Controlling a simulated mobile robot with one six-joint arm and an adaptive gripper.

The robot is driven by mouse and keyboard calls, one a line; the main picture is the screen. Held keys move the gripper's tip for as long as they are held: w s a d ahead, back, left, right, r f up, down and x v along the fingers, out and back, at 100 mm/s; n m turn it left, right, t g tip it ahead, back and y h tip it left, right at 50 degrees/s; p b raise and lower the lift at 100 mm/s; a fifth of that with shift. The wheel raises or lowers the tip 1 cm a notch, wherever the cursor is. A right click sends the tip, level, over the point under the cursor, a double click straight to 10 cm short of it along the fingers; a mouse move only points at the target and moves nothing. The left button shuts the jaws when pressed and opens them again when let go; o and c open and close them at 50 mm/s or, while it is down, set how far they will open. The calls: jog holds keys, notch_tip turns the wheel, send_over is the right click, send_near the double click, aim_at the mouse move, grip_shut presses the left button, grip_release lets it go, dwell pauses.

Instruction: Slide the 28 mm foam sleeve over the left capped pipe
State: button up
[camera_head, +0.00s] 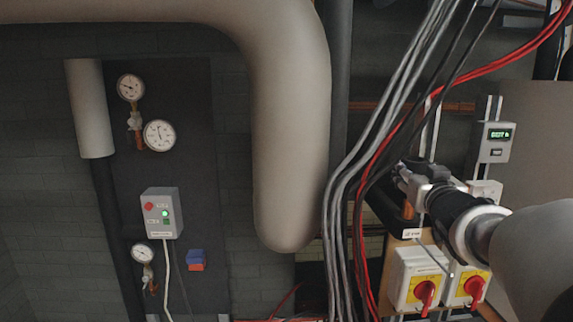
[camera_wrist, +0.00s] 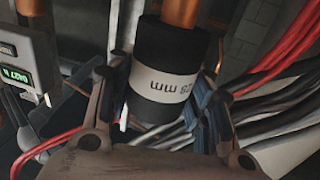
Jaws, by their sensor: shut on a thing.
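The foam sleeve (camera_wrist: 165,52) is a short black cylinder with a white band reading 28 mm, upside down in the wrist view. My gripper (camera_wrist: 168,92) is shut on it, one finger on each side. A copper pipe (camera_wrist: 180,12) shows at the far end of the sleeve, in line with it; I cannot tell how far it runs inside. In the head view my gripper (camera_head: 408,183) is at the right, beside a short copper piece (camera_head: 408,210) and a small white label (camera_head: 411,233). The pipe's cap is not seen.
Grey cables (camera_head: 345,180) and red cables (camera_wrist: 285,50) run close beside my gripper. Switch boxes with red knobs (camera_head: 425,292) sit just below it. A display box (camera_head: 494,140) is at the right. A thick beige pipe (camera_head: 290,130) stands left of the cables.

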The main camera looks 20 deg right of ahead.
jog(key=shift+f+b, duration=2)
jog(key=shift+f, duration=0.4)
jog(key=o, duration=0.7)
jog(key=shift+o, duration=0.2)
notch_tip(320, 180, up, 10)
jog(key=shift+r, duration=0.1)
